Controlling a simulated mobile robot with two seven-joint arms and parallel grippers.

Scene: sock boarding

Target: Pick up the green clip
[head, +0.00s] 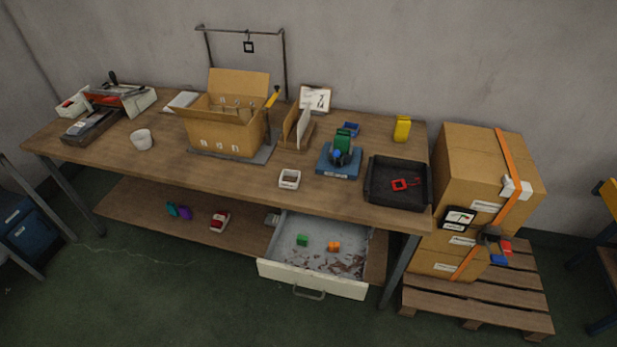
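A small green block-like piece (302,240), which may be the green clip, lies in the open drawer (311,279), left of an orange piece (334,246). Another green piece (343,139) stands upright on a blue stand (337,168) on the workbench (240,180), behind a dark part. A teal piece (172,209) lies beside a purple one (185,213) on the lower shelf. At this size I cannot tell for sure which is the clip. Neither of my grippers is in view.
An open cardboard box (225,133) stands mid-bench. A black tray (371,185) with a red item (400,185) sits at the right end. The drawer juts out below the bench. Stacked boxes (478,175) on a pallet (510,290) stand to the right. The floor in front is clear.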

